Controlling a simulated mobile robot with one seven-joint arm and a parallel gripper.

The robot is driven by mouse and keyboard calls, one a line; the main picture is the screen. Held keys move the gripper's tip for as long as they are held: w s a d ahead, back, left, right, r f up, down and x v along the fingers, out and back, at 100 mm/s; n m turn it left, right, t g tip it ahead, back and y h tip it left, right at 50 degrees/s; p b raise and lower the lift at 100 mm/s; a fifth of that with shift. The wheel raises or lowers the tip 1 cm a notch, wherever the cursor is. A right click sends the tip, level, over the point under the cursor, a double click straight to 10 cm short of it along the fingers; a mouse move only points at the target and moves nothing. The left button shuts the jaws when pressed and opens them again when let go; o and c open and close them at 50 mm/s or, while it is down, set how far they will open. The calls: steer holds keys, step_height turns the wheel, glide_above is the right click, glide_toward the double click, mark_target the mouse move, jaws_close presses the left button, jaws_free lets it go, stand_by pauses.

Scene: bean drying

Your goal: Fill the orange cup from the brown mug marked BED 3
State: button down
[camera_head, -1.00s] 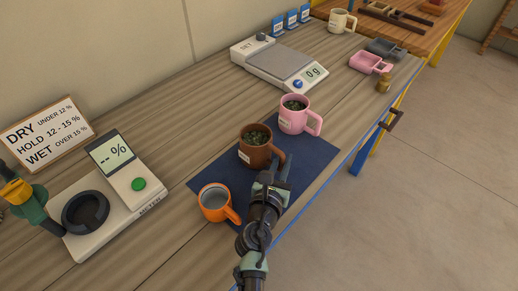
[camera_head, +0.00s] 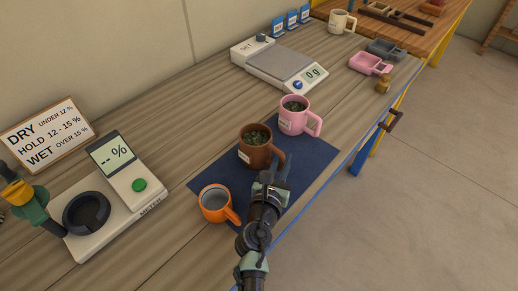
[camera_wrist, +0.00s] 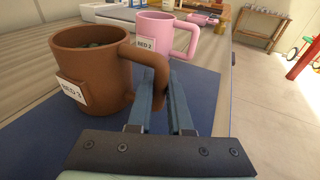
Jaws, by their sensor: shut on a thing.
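The brown mug (camera_head: 252,155) stands upright on the dark blue mat (camera_head: 312,160), filled with dark green beans. In the wrist view the brown mug (camera_wrist: 90,75) carries a label that reads BED 3. My gripper (camera_head: 276,174) is shut on its handle; the handle (camera_wrist: 157,75) sits between the two fingers (camera_wrist: 165,100) in the wrist view. The orange cup (camera_head: 210,207) stands upright to the left of my gripper at the mat's near-left edge. It looks empty, with its handle toward my arm.
A pink mug (camera_head: 290,121) with similar contents, labelled BED 2 in the wrist view, stands just beyond the brown mug. A moisture meter (camera_head: 128,205) is at left, a scale (camera_head: 262,66) reading 0 g farther back. Pink (camera_head: 365,66) and grey scoops lie right.

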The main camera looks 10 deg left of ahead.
steer(key=shift+r+p, duration=2.25)
steer(key=shift+r, duration=0.15)
